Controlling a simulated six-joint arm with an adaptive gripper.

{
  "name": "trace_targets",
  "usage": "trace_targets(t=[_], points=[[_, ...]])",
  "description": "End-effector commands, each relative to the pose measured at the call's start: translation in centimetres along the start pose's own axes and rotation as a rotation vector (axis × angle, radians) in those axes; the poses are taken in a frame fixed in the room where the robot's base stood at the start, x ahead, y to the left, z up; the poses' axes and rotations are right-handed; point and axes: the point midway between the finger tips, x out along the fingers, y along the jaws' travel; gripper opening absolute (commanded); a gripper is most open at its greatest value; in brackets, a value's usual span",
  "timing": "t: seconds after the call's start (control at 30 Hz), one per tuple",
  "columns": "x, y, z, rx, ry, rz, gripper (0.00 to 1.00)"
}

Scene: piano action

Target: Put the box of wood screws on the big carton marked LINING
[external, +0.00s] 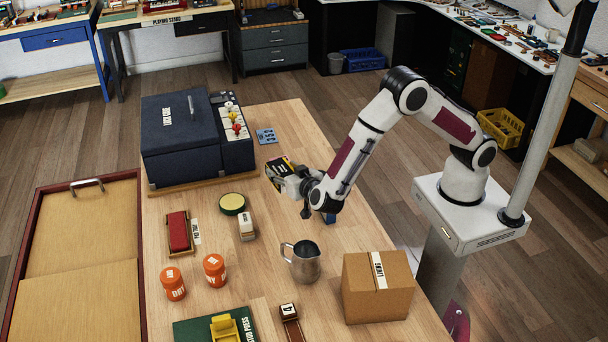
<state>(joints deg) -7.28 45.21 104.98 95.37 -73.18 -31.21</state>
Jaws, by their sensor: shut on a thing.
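My gripper (287,178) is shut on a small dark box with yellow and pale markings (277,166), which I take to be the box of wood screws. Its lettering is too small to read, and the gripper hides part of it. The gripper holds it above the middle of the wooden table. The big brown carton (372,294) stands at the table's front right, closed, with a white label on top that appears to read LINING. The carton's top is bare apart from the label. The gripper is behind and left of the carton, well apart from it.
A metal jug (305,263) stands left of the carton, between it and my gripper. A large dark blue case (190,140) fills the table's back left. Two orange jars (214,270), a red block (179,232), a round tin (232,204) and a white-topped block (246,226) stand left.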

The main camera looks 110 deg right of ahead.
Motion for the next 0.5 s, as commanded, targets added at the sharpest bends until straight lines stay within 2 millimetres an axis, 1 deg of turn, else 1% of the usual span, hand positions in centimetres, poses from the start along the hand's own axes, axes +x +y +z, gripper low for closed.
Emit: trace_targets(t=[0.33, 0.5], points=[[-0.3, -0.2, 0.0, 0.000, 0.002, -0.005, 0.11], [-1.5, -0.9, 0.2, -0.007, 0.002, -0.029, 0.11]])
